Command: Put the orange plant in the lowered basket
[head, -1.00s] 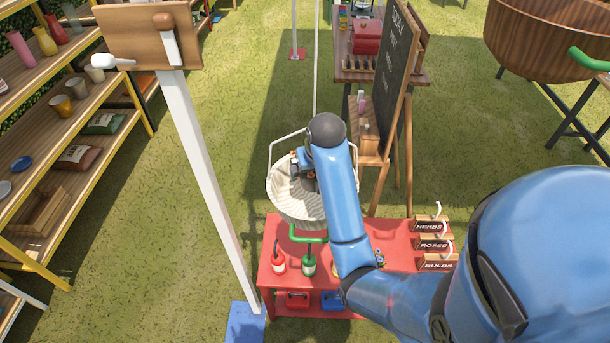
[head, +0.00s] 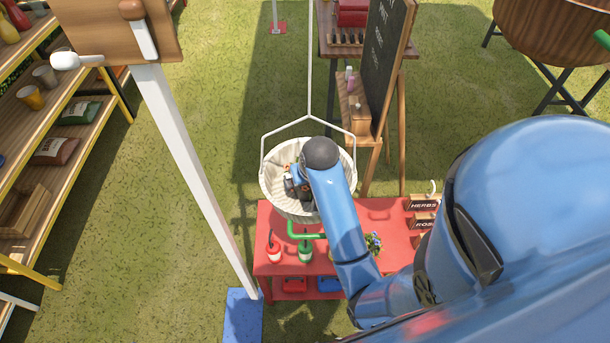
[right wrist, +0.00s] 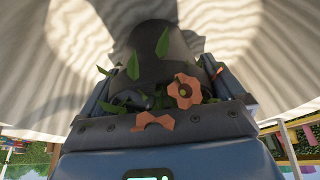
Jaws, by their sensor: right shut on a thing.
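The cream basket (head: 278,165) hangs from a cord above the far left end of the red table. My right gripper (head: 297,188) reaches down inside it. In the right wrist view the gripper (right wrist: 170,100) is shut on the orange plant's dark pot (right wrist: 165,50), and an orange flower (right wrist: 184,90) and green leaves show between the jaws. Pale ribbed basket wall (right wrist: 45,75) surrounds the pot. I cannot tell whether the pot touches the basket floor. My left gripper is not in view.
The red table (head: 268,240) holds a red and a green bottle (head: 305,250), a small flowering plant (head: 373,242) and labelled wooden boxes. A white post (head: 190,170) with a crank stands at left. A chalkboard (head: 385,65) stands behind the table.

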